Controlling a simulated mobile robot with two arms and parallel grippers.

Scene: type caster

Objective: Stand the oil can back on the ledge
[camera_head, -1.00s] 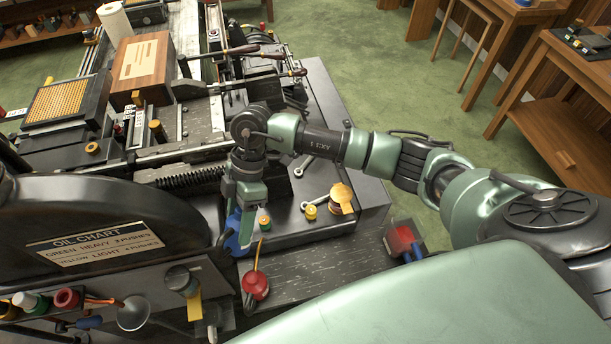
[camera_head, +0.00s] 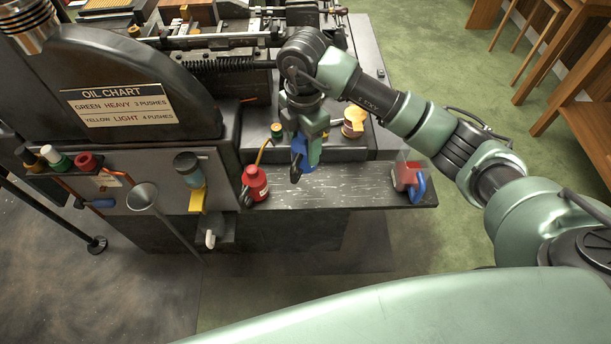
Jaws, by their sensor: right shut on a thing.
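My right gripper (camera_head: 309,150) points down over the back of the ledge (camera_head: 345,190) and is shut on a blue oil can (camera_head: 302,158). Only part of the blue can shows, with a black part at its lower left; the fingers hide the rest. I cannot tell whether its base touches the ledge. A red oil can (camera_head: 257,183) with a yellow spout stands upright on the ledge, left of the blue can and apart from it. My left gripper is not in view.
A red container with a blue handle (camera_head: 408,178) is at the ledge's right end. A brass-coloured pot (camera_head: 354,122) stands on the machine behind. A funnel (camera_head: 142,198) and bottles hang at the left. The ledge between the blue can and the red container is clear.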

